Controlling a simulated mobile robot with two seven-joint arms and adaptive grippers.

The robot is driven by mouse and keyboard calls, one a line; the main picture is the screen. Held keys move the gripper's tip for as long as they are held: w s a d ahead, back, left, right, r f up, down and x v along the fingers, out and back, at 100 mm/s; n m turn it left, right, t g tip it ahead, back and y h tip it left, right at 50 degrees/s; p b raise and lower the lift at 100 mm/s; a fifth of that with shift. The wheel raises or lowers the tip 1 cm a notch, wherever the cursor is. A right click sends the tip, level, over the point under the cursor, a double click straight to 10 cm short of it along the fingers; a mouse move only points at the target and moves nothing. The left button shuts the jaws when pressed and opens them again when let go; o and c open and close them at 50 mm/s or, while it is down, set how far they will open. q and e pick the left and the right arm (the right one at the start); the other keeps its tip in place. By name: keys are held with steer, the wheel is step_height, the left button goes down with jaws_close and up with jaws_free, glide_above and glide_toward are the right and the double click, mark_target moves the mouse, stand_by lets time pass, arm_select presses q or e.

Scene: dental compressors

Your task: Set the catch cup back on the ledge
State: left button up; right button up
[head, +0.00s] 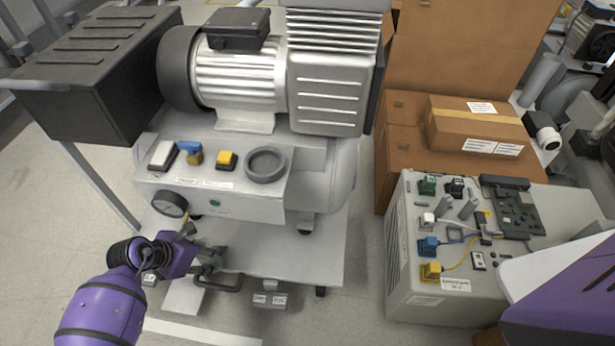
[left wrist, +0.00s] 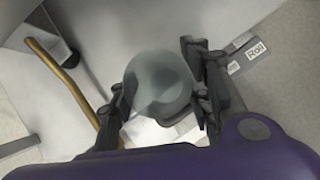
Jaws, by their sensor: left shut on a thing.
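My left gripper (head: 212,270) is in front of the compressor's lower plate (head: 295,250) in the head view. It is shut on a round grey, translucent catch cup, which shows between the fingers in the left wrist view (left wrist: 160,84). In the head view the cup is mostly hidden by the gripper and hard to make out. On the compressor's upper front ledge (head: 240,195) sits a dark grey ring (head: 265,165), with nothing seen inside it. My right gripper is out of view; only part of my right arm shows at the right edge.
Switches, including a yellow one (head: 227,160), line the ledge left of the ring. A gauge (head: 170,204) sticks out at its front left. A brass tube (left wrist: 65,80) runs left of the cup in the wrist view. A grey cabinet (head: 410,285) stands at right.

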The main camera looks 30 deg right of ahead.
arm_select(q)
steer(key=shift+w+d, duration=0.3)
steer(key=shift+d, duration=0.25)
steer(key=d, duration=0.1)
steer(key=w+d+b, duration=0.1)
steer(key=d+b, duration=0.1)
steer(key=d, duration=0.1)
steer(key=shift+w+f, duration=0.35)
steer(key=shift+w, duration=0.05)
steer(key=shift+a+f, duration=0.1)
steer(key=shift+c, duration=0.2)
steer(key=shift+a, duration=0.1)
steer(key=o, duration=1.2)
steer(key=shift+c, duration=0.2)
